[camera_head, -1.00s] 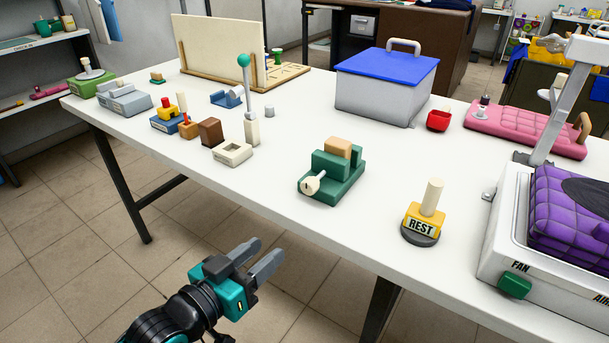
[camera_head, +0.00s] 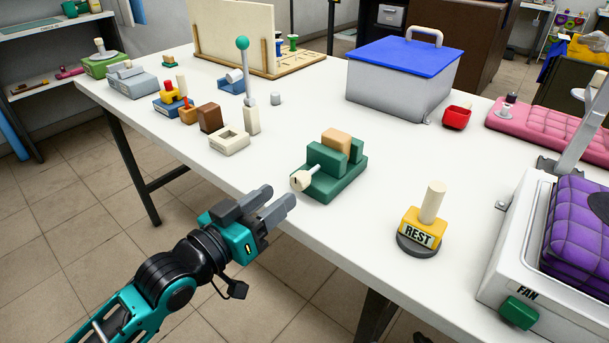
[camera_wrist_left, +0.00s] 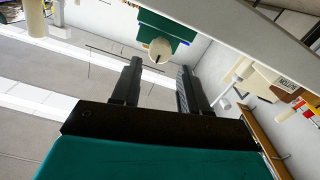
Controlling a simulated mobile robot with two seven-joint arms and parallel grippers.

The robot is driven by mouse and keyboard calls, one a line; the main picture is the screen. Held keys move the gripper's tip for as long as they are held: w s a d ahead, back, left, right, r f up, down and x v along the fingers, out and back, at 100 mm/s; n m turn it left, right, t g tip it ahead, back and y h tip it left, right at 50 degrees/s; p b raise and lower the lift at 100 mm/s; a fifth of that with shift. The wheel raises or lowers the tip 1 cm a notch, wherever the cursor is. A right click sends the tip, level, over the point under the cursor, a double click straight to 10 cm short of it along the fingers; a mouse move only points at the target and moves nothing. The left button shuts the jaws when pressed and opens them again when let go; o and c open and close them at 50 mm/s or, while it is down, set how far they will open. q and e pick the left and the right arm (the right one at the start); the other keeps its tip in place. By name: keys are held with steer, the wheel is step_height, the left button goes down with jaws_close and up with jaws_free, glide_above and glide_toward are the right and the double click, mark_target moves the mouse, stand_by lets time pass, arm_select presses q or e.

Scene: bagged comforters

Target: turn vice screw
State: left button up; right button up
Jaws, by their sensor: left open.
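A green vice (camera_head: 335,175) stands on the white table near its front edge, with a tan block (camera_head: 336,141) between its jaws. Its screw ends in a cream knob (camera_head: 299,181) that points toward the front left. My left gripper (camera_head: 281,199) is open and empty, just in front of the knob and apart from it. In the left wrist view the knob (camera_wrist_left: 160,51) with a dark slot shows ahead, between and beyond the two fingers (camera_wrist_left: 155,85); the green vice (camera_wrist_left: 168,24) is behind it. My right gripper is not in view.
A yellow REST stand (camera_head: 421,231) with an upright peg is to the right of the vice. A cream block with a square opening (camera_head: 229,143) and a lever (camera_head: 247,85) stand to the left. A blue-lidded box (camera_head: 400,85) is behind. The table around the vice is clear.

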mark_target(296, 183)
arm_select(q)
steer(key=x, duration=0.7)
steer(key=shift+w+d+b, duration=0.25)
steer(key=shift+w+b, duration=0.05)
steer(key=shift+b, duration=0.1)
steer(key=shift+w+d, duration=0.3)
steer(key=shift+w, duration=0.1)
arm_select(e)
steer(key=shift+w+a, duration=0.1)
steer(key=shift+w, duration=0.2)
arm_select(q)
steer(key=shift+c, duration=0.4)
